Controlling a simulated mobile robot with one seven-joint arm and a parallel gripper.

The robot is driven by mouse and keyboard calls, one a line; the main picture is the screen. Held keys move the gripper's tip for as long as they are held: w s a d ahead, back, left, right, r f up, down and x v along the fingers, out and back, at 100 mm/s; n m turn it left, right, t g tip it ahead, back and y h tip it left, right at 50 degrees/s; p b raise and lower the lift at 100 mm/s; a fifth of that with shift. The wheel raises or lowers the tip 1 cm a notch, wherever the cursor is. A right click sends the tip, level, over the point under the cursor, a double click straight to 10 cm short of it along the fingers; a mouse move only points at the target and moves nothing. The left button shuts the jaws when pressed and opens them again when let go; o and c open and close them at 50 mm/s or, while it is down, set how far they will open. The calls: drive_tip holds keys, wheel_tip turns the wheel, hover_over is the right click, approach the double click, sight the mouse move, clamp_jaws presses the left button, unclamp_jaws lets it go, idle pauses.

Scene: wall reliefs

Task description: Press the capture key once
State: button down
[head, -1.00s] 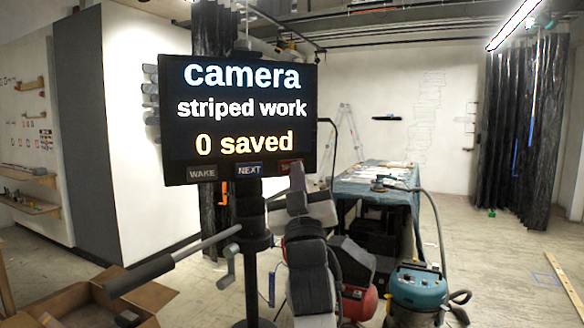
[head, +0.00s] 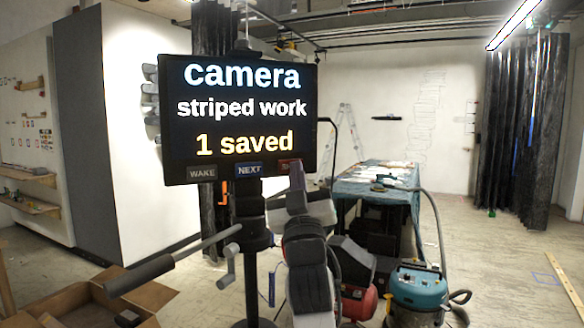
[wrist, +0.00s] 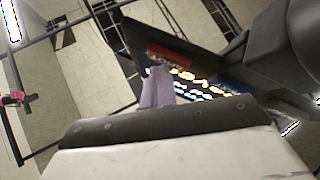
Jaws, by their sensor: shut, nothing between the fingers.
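A black camera screen (head: 240,110) on a stand reads "camera", "striped work" and "1 saved". Along its lower edge are a grey WAKE key (head: 202,173), a blue NEXT key (head: 249,170) and a red key (head: 284,163). My arm partly hides the red key's label, so I cannot read it in full. My gripper (head: 297,172) is shut and empty, right at the red key. In the wrist view the shut fingers (wrist: 158,85) point toward the screen's edge, near a red key (wrist: 168,55). I cannot tell whether they touch it.
A tripod handle (head: 145,275) juts left below the screen. A cardboard box (head: 85,305) stands at the lower left. A teal vacuum (head: 420,287) and a cloth-covered table (head: 375,182) stand on the right. Floor at far right is mostly clear.

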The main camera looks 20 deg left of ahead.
drive_tip(key=shift+s+d, duration=0.45)
drive_tip(key=shift+d, duration=0.05)
drive_tip(key=s+d, duration=0.1)
drive_tip(key=d, duration=0.1)
drive_tip(key=s+d, duration=0.1)
drive_tip(key=s, duration=0.1)
drive_tip(key=shift+s+d+b, duration=0.15)
drive_tip(key=shift+d+b, duration=0.15)
drive_tip(key=shift+d, duration=0.05)
drive_tip(key=shift+a, duration=0.1)
idle(0.7)
